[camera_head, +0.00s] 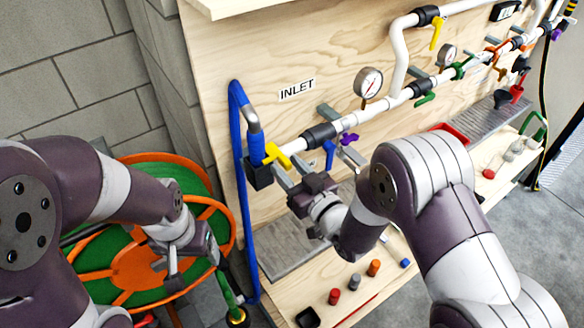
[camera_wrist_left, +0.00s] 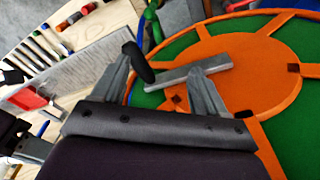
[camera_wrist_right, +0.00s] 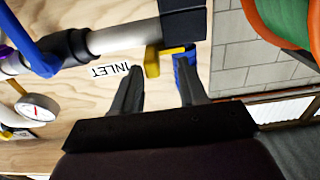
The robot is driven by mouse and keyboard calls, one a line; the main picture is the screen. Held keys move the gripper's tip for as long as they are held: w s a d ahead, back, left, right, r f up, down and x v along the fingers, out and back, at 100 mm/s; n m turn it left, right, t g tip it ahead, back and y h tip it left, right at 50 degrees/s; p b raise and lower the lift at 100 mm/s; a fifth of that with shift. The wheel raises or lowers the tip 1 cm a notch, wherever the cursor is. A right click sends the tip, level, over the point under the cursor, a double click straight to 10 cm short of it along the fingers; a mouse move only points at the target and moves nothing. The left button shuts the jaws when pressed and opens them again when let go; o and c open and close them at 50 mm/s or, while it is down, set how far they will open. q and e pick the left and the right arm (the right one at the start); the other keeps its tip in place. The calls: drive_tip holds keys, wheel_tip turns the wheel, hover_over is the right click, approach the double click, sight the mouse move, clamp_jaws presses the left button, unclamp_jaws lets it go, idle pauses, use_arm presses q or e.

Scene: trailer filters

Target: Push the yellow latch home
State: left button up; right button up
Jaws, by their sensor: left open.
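The yellow latch (camera_head: 277,154) sits at the lower left end of the pipe run, by the black coupling block (camera_head: 258,174) where the blue hose (camera_head: 241,120) joins. It also shows in the right wrist view (camera_wrist_right: 152,62), just beyond and between the fingertips. My right gripper (camera_head: 293,167) is open and empty, close to the latch on its lower right side. I cannot tell whether a finger touches it. My left gripper (camera_wrist_left: 160,68) is open and empty in front of the orange and green hose reel (camera_wrist_left: 255,55), well away from the latch.
The pipe run carries a purple handle (camera_head: 349,139), a blue handle (camera_head: 329,154) and a gauge (camera_head: 368,82) close to the right gripper. Below, a wooden shelf (camera_head: 345,300) holds small red and orange pegs. The INLET label (camera_head: 297,90) is on the plywood board.

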drive_tip(key=shift+s+d+f, duration=0.1)
drive_tip(key=shift+s+d, duration=0.15)
drive_tip(key=shift+d, duration=0.1)
drive_tip(key=b+v, duration=0.2)
drive_tip(key=v, duration=0.9)
drive_tip(key=shift+s+b, duration=0.4)
drive_tip(key=shift+s, duration=0.05)
drive_tip(key=shift+d, duration=0.1)
